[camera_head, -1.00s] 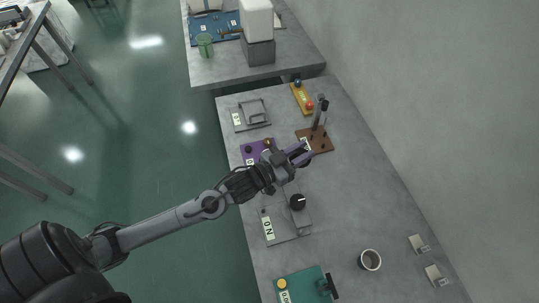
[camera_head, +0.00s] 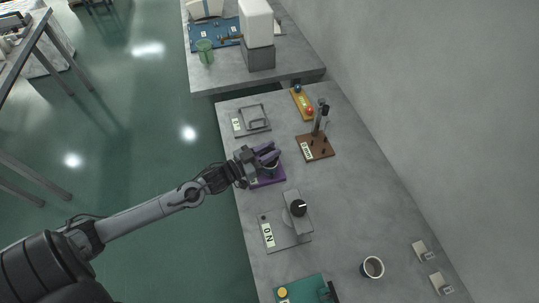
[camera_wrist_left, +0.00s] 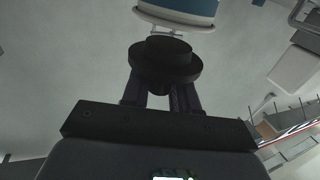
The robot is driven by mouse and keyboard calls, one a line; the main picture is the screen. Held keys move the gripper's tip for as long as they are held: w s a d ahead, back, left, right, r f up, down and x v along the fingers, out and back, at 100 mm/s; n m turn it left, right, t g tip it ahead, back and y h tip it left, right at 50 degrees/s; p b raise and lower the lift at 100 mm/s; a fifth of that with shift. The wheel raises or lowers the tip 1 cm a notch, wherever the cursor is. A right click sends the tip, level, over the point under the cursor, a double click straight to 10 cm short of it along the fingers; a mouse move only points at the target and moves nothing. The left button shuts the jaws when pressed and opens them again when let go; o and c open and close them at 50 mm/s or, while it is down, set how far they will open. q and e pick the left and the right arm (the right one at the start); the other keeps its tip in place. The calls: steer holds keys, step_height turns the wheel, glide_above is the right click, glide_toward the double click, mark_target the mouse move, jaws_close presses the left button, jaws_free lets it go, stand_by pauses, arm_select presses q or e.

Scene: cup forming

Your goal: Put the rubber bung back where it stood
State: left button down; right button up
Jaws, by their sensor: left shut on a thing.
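My left gripper (camera_head: 267,154) is over the purple board (camera_head: 268,181) on the grey bench in the head view. In the left wrist view its fingers (camera_wrist_left: 163,96) are shut on the black rubber bung (camera_wrist_left: 167,62), a stepped round piece with a wide rim. In the head view the gripper hides much of the board, and I cannot tell whether the bung touches it. My right gripper is not in view.
A grey plate with a handle (camera_head: 251,120) lies behind.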

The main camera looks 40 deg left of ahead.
arm_select(q)
step_height(320, 180, down, 2)
steer(key=shift+f+p, duration=0.15)
steer(key=shift+p, duration=0.15)
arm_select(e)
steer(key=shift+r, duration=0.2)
arm_select(q)
steer(key=shift+f, duration=0.15)
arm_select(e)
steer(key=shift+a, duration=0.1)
arm_select(q)
steer(key=shift+f, duration=0.1)
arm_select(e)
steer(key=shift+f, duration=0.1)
arm_select(q)
steer(key=c, duration=0.9)
jaws_free()
steer(key=shift+o, duration=0.2)
